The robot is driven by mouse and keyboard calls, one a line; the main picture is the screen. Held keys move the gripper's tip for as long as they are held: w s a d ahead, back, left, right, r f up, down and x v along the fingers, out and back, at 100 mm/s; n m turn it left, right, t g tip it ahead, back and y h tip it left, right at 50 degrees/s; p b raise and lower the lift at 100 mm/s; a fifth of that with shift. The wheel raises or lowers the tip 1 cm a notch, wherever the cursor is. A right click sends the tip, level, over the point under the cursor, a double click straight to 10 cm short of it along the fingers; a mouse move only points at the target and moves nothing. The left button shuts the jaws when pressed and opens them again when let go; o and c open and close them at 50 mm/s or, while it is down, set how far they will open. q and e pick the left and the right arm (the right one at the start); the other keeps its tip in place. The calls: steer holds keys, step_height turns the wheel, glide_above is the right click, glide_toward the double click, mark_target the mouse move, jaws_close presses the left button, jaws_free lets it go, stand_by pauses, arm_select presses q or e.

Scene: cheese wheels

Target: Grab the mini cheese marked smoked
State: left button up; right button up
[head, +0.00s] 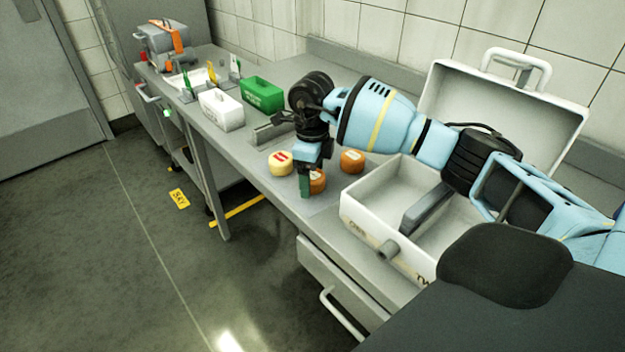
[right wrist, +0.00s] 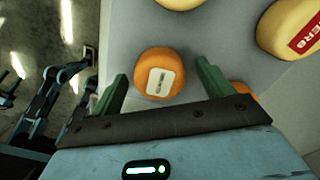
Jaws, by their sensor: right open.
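My right gripper (head: 307,182) points down over the worktop, open, its green fingers beside an orange mini cheese (head: 319,181). In the right wrist view, an orange cheese with a pale label (right wrist: 144,78) lies between the two open fingers (right wrist: 163,85), apart from both. Its label's dark print is too small to read. A second orange cheese (head: 352,161) is behind to the right; in the wrist view an orange one (right wrist: 243,92) is partly hidden by the right finger. A yellow cheese with a red label (head: 281,163) stands to the left.
In the wrist view, a yellow cheese (right wrist: 290,28) has a red label ending in "HERB". An open white case (head: 362,221) stands right of the cheeses. A green box (head: 262,95) and a white box (head: 222,111) stand farther left. The worktop's front edge is close.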

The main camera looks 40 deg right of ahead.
arm_select(q)
steer(key=shift+w, duration=0.1)
arm_select(e)
steer(key=c, duration=1.1)
arm_select(q)
steer(key=shift+r, duration=0.1)
arm_select(e)
steer(key=shift+r, duration=0.15)
steer(key=shift+r, duration=0.3)
step_height(320, 180, up, 3)
steer(key=shift+r+p, duration=0.15)
steer(key=shift+p, duration=0.9)
steer(key=shift+s+a+r+p, duration=0.2)
steer(key=shift+s+a+p, duration=0.3)
steer(key=shift+a, duration=0.1)
steer(key=shift+s+a+r+p, duration=0.15)
steer(key=shift+s+a+p, duration=0.3)
steer(key=shift+a, duration=0.1)
arm_select(q)
steer(key=w+a+r+t+p, duration=0.1)
steer(key=w+r+t+p, duration=0.1)
steer(key=w+r+p, duration=0.2)
steer(key=shift+w+r, duration=1.6)
steer(key=shift+r, duration=1.55)
arm_select(e)
steer(key=shift+s+a, duration=4.55)
steer(key=shift+a, duration=0.2)
